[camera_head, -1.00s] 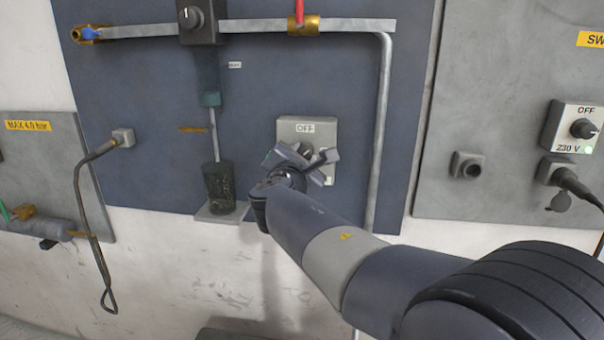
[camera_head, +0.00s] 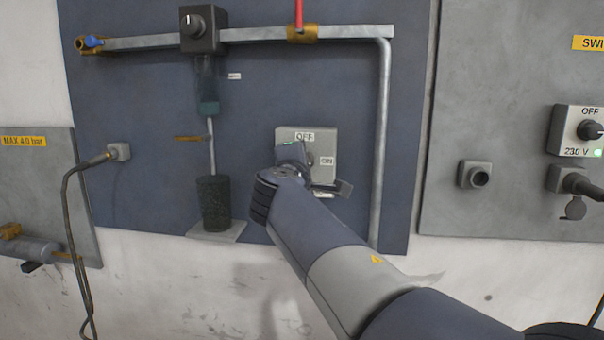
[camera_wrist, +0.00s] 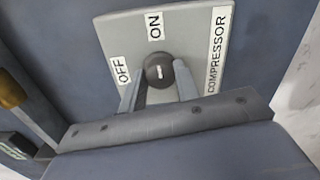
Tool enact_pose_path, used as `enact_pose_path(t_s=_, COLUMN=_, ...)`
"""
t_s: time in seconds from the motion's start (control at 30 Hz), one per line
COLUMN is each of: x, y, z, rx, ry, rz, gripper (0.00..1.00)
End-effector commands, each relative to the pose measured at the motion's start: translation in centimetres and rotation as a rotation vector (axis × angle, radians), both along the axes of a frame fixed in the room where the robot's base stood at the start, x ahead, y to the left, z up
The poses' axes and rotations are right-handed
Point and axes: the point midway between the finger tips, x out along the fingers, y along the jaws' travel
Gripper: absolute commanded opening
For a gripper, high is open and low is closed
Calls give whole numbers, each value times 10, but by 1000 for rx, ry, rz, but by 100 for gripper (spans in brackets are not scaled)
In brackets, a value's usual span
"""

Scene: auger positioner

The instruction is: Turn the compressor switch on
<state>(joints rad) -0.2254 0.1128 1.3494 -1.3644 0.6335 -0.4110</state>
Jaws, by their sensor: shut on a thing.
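The compressor switch is a grey plate (camera_head: 322,146) with a round dark knob, labelled OFF at the top and ON at the right. In the wrist view the knob (camera_wrist: 159,70) sits between the two fingers of my gripper (camera_wrist: 158,80), which is shut on it. The knob's short white mark runs up and down in that picture, roughly in line with the ON label (camera_wrist: 154,26); the OFF label (camera_wrist: 122,71) is to the left. In the head view my gripper (camera_head: 308,168) covers most of the knob.
A metal pipe (camera_head: 381,150) runs down to the right of the switch. A dark cylinder (camera_head: 213,203) stands on a small shelf to the left. A grey panel with a 230 V switch (camera_head: 578,131) is farther right. A black hose (camera_head: 68,230) hangs at the left.

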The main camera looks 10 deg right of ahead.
Motion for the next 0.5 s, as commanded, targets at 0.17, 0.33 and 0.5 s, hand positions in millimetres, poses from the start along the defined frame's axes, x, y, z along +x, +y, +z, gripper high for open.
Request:
enact_pose_path(t_s=0.17, x=0, y=-1, z=-1, rx=30, ry=-13, rz=-2, gripper=8)
enact_pose_path(t_s=0.33, x=0, y=-1, z=0, rx=38, ry=-15, rz=-3, gripper=8)
enact_pose_path(t_s=0.5, x=0, y=-1, z=0, rx=39, ry=-15, rz=-3, gripper=8)
